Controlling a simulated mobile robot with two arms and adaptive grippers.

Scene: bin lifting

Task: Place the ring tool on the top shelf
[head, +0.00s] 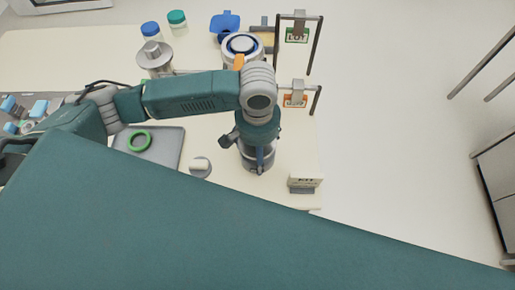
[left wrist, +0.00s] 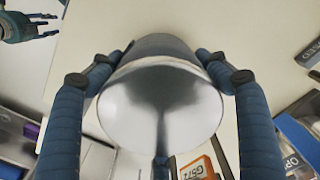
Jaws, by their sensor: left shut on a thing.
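A green ring (head: 139,141) lies flat on a grey tray (head: 165,158) at the left of the table in the head view. I cannot tell whether it is the ring tool. My left gripper (head: 257,158) points down over the table's right part. In the left wrist view its two blue fingers (left wrist: 160,85) close on the sides of a shiny silver, round-ended vessel (left wrist: 160,110). In the head view my arm partly hides this vessel. A blue fingered gripper, seemingly my right one (left wrist: 30,27), shows at the wrist view's top left; its opening is unclear. No top shelf is clearly visible.
A silver canister (head: 154,58), a blue-capped jar (head: 151,32) and a green-capped jar (head: 177,20) stand at the back. Labelled metal frames (head: 297,34) line the table's right. A small white-topped knob (head: 200,167) and a labelled block (head: 305,182) stand nearer.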

